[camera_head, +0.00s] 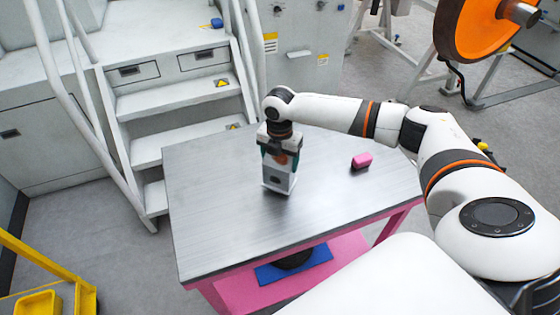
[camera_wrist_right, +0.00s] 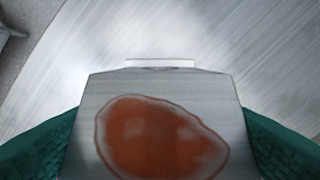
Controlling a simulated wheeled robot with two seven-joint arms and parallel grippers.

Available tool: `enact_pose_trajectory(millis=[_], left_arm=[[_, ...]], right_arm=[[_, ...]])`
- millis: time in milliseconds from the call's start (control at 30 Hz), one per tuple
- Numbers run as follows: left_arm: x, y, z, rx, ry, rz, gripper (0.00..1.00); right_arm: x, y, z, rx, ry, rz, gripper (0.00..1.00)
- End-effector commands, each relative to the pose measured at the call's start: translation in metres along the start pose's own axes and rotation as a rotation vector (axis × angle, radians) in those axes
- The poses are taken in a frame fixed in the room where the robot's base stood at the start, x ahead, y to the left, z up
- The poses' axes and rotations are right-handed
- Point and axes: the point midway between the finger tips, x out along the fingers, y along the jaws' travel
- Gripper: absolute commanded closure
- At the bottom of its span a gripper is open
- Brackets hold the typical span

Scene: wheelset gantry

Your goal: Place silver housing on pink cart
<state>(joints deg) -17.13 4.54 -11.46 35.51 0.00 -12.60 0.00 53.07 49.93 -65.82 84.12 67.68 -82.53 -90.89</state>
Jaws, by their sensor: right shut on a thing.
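The silver housing (camera_head: 277,180) is upright at the middle of the pink cart's grey metal top (camera_head: 215,215). My right gripper (camera_head: 280,157) is shut on its upper part from above. In the right wrist view the housing (camera_wrist_right: 105,95) has a rusty orange patch on its near face, and the green finger pads (camera_wrist_right: 280,150) are on both sides of it. The housing's base is at or very close to the cart top; I cannot tell whether it touches. My left gripper does not show in the head view.
White steps (camera_head: 180,110) with a handrail stand behind the cart's left side. A blue item (camera_head: 293,264) with a dark round thing is on the lower shelf. The cart top is otherwise clear.

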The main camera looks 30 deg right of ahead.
Motion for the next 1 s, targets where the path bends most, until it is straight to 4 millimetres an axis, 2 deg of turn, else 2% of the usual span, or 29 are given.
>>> enact_pose_trajectory(millis=[200,533,567,667,1000], left_arm=[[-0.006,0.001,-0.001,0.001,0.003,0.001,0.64],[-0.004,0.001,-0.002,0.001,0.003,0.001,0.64],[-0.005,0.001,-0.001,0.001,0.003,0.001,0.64],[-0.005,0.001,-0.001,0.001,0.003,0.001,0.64],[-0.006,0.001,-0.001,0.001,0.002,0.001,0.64]], right_arm=[[0.02,0.0,0.0,0.001,0.001,0.0,0.67],[0.024,-0.001,0.0,0.0,0.0,-0.001,0.67],[0.024,0.0,0.0,0.0,0.0,-0.001,0.21],[0.024,0.0,0.0,0.0,0.0,-0.001,0.04],[0.02,0.0,0.0,0.0,0.001,-0.001,0.02]])
